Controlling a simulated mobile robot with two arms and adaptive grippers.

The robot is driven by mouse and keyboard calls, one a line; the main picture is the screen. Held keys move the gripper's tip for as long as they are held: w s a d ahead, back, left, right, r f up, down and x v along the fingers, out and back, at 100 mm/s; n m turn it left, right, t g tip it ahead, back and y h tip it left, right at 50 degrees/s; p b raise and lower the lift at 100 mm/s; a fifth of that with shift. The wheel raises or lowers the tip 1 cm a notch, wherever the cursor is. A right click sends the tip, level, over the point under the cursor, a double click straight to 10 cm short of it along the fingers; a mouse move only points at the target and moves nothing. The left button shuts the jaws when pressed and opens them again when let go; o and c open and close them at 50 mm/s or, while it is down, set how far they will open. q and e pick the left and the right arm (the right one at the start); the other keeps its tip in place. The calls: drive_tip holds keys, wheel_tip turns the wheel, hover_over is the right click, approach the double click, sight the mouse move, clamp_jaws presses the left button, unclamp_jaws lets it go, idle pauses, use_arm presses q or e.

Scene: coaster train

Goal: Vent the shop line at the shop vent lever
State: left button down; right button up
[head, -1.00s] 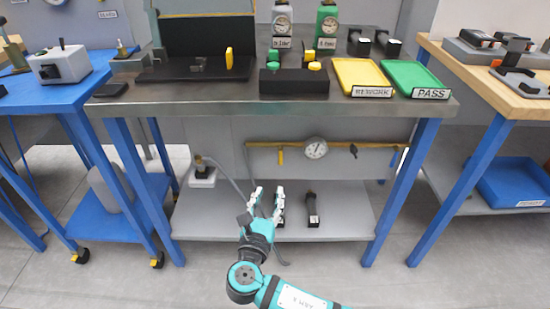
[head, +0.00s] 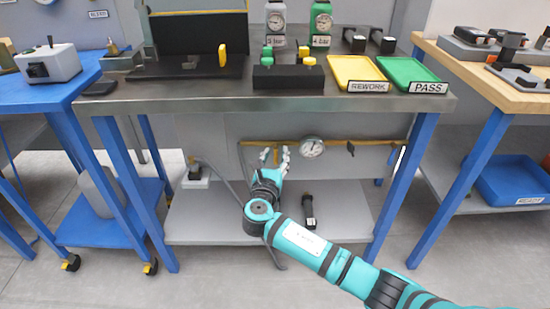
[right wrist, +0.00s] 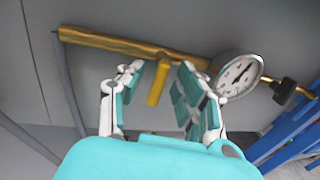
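The brass line (head: 368,142) runs along the panel under the steel bench. A yellow lever (right wrist: 157,84) hangs down from it, left of the round gauge (head: 312,147); I take it for the shop vent lever. My right gripper (head: 275,153) is open under the bench, fingers pointing at the line. In the right wrist view, its two finger sides (right wrist: 160,76) stand left and right of the yellow lever with gaps visible on both sides. In the head view the fingers partly hide the lever. My left gripper is not in view.
A dark handle (right wrist: 288,89) sits on the line right of the gauge. The lower shelf (head: 345,210) holds a black tool (head: 309,211) and a small white-based fitting (head: 194,174) with a hose. Blue bench legs (head: 405,190) stand at both sides.

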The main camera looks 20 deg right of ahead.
clamp_jaws()
